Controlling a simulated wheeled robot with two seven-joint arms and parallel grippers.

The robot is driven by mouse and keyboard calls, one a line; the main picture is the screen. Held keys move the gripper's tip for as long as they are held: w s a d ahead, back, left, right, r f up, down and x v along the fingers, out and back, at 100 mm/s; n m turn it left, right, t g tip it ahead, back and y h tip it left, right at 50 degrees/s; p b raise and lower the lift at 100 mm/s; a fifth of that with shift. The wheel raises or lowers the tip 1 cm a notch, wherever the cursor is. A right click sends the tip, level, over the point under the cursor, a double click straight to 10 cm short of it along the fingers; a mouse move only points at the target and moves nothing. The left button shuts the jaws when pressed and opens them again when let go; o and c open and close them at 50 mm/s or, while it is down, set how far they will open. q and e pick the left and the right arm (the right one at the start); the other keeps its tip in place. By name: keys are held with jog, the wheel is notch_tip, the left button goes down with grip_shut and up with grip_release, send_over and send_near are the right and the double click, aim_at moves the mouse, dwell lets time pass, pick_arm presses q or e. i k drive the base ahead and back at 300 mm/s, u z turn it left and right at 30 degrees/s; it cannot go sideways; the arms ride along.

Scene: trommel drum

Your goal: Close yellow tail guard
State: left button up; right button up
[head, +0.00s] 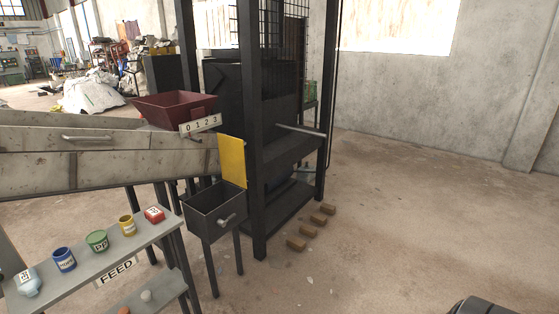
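The yellow tail guard (232,161) is a flat yellow panel at the right end of the long grey trommel housing (110,165). It stands upright just above the back edge of a dark open bin (212,213) with a front handle, and beside a black frame post. I cannot tell from this view whether its edge touches the housing.
A maroon hopper (174,108) sits above the housing near a 0-1-2-3 plate (200,124). A grey shelf (75,267) with several small containers stands front left. A tall black frame (250,130) stands behind the guard. Small brown blocks (310,231) lie on the floor; the floor at right is clear.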

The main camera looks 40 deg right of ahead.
aim_at(232, 149)
jog(key=z, duration=2.4)
jog(key=i, duration=3.9)
jog(key=u, duration=2.5)
